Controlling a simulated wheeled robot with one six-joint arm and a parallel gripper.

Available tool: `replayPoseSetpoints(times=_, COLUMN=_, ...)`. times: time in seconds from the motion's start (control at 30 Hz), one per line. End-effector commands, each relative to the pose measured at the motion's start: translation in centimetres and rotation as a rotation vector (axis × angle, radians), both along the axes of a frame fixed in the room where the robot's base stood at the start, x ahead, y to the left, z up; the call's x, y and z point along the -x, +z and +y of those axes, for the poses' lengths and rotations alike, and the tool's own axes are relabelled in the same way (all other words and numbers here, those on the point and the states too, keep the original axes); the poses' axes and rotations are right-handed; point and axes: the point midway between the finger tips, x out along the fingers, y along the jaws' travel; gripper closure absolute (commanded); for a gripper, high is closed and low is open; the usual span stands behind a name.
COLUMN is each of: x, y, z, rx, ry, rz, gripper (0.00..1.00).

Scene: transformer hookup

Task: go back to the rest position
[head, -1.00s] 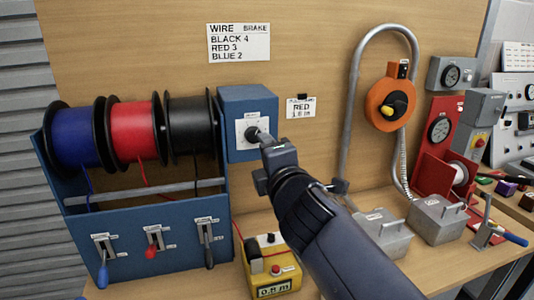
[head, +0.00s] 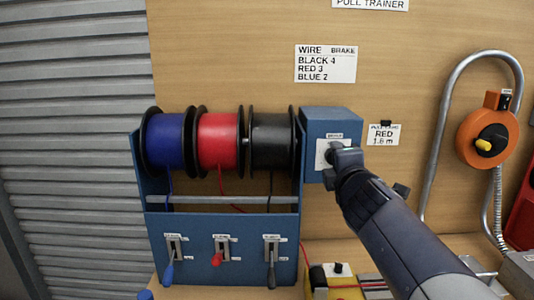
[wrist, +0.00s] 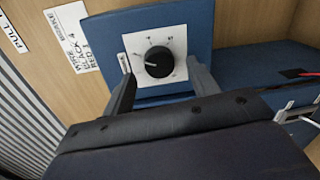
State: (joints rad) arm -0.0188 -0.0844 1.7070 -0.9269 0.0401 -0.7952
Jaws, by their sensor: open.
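My gripper (head: 345,157) is in front of the blue brake box (head: 331,117), at its white dial plate. In the wrist view my gripper (wrist: 163,88) has its two fingers apart, one on each side of the black knob (wrist: 158,62). There is a gap between the fingers and the knob, and nothing is held. The knob's pointer is turned toward the left of its plate in the wrist view. In the head view my gripper hides most of the knob. No marked rest position shows.
The blue rack (head: 222,250) with blue, red and black wire spools and three levers stands left of my arm. A yellow meter box (head: 335,285) sits below the arm, a red wire by it. An orange reel (head: 487,137) and grey pipe are at right.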

Motion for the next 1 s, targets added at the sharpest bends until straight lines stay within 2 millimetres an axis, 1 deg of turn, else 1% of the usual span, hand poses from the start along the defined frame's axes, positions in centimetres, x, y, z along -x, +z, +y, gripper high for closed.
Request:
replayPoseSetpoints(times=0.1, x=-1.0, y=-0.2, z=0.0, rx=0.0, ry=0.0, rz=0.001, gripper=0.44)
replayPoseSetpoints(times=0.23, x=-1.6, y=-0.1, z=0.0, rx=0.0, ry=0.0, rz=-0.001, gripper=0.44)
replayPoseSetpoints(times=0.63, x=-1.5, y=0.0, z=0.0, rx=-0.005, ry=0.0, rz=-0.001, gripper=0.44)
replayPoseSetpoints(times=0.77, x=-0.8, y=0.1, z=0.0, rx=-0.001, ry=0.0, rz=-0.002, gripper=0.44)
replayPoseSetpoints(times=0.87, x=0.3, y=0.3, z=0.0, rx=0.0, ry=0.0, rz=-0.003, gripper=0.44)
replayPoseSetpoints(times=1.0, x=2.3, y=0.5, z=0.0, rx=0.0, ry=0.0, rz=-0.003, gripper=0.44)
